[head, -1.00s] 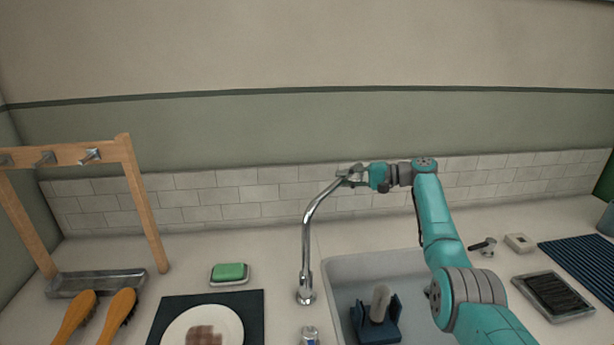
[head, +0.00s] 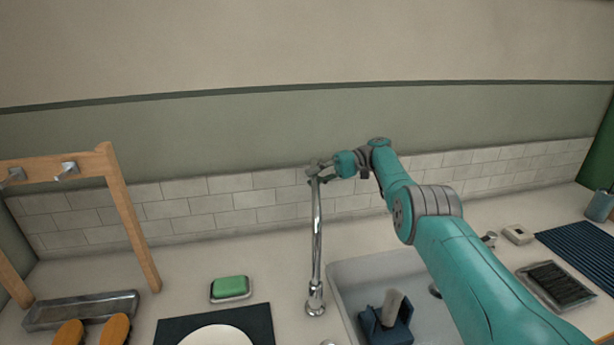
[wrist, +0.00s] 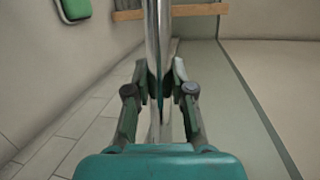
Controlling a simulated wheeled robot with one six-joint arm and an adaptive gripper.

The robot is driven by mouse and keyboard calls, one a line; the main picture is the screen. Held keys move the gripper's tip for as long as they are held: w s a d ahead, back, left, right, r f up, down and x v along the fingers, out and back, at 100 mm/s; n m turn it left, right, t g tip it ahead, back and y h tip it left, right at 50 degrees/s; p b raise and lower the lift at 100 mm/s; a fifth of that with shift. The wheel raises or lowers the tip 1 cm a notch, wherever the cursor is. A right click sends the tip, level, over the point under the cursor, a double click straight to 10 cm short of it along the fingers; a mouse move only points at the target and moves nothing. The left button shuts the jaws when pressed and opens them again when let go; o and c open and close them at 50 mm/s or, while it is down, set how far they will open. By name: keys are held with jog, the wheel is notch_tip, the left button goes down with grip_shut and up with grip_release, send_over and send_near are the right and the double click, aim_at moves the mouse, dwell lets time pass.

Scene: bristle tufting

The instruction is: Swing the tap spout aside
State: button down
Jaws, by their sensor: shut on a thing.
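The chrome tap spout (head: 317,235) rises from its base (head: 315,300) at the left edge of the sink. In the head view it looks nearly upright, with its top end at my gripper (head: 317,170). In the wrist view, the shiny spout (wrist: 158,45) runs down between the two fingers of my gripper (wrist: 160,85), which are shut on it. My gripper hides the tip of the spout in the head view.
The sink (head: 345,275) holds a blue holder (head: 385,325) with a grey cylinder. Left of the tap are a green soap on a dish (head: 230,288), a white plate (head: 215,337) and a wooden rack (head: 130,220). The tiled wall (head: 240,195) stands close behind.

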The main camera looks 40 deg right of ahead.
jog(key=shift+w+a, duration=0.1)
jog(key=c, duration=1)
grip_release()
